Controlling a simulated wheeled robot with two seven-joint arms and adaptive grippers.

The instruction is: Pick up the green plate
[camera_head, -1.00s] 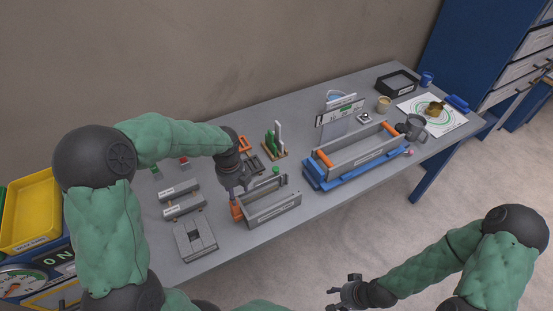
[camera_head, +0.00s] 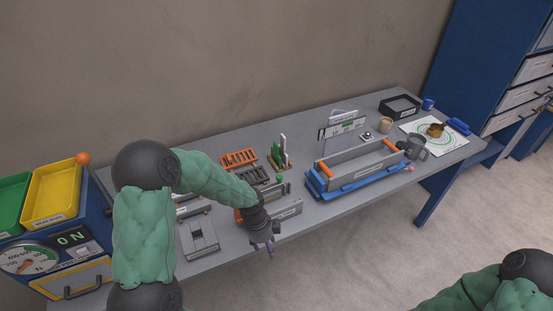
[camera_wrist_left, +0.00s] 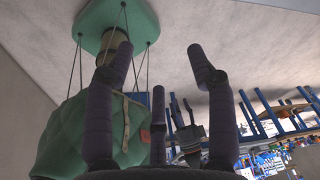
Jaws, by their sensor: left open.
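Green plates (camera_head: 275,157) stand upright beside a taller white plate (camera_head: 284,150) in a small wooden rack at the back middle of the table. My left gripper (camera_head: 270,247) hangs at the table's front edge, in front of and below the rack, well apart from it. In the left wrist view its fingers (camera_wrist_left: 158,85) are spread, with nothing between them. I cannot make out the plates in that view. My right gripper is out of the picture; only part of my right arm shows at the bottom right of the head view.
An orange slotted rack (camera_head: 239,158) lies left of the plates. A long grey trough on a blue base (camera_head: 345,188) stands to the right. Yellow (camera_head: 52,195) and green (camera_head: 12,202) bins are far left.

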